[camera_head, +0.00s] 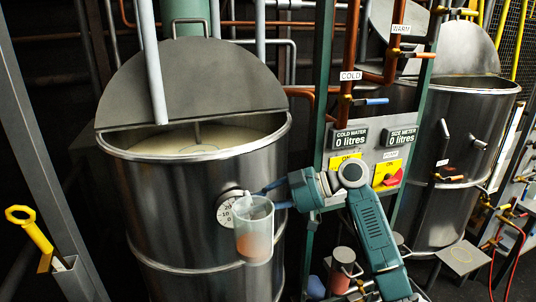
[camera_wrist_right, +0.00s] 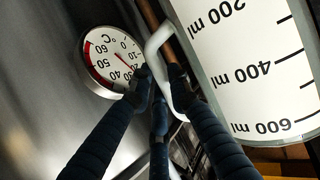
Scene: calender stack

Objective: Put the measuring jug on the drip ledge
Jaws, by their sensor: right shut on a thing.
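The measuring jug (camera_head: 254,232) is pale and translucent with an orange tint at its base. It hangs roughly upright in front of the left vat. My right gripper (camera_head: 270,197) comes in from the lower right and is shut on the jug's handle. The right wrist view shows the fingers (camera_wrist_right: 160,76) around the white handle (camera_wrist_right: 155,42), beside the jug's millilitre scale (camera_wrist_right: 250,70). A small grey plate (camera_head: 462,257) with a faint ring mark sits low at the right vat; it may be the drip ledge. My left gripper is out of view.
The left steel vat (camera_head: 170,215) has a dial thermometer (camera_head: 226,208) close behind the jug. A control panel (camera_head: 375,150) and pipes stand between it and the right vat (camera_head: 455,130). Lidded canisters (camera_head: 342,270) stand low beneath my right arm. A yellow-handled tool (camera_head: 35,232) is at left.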

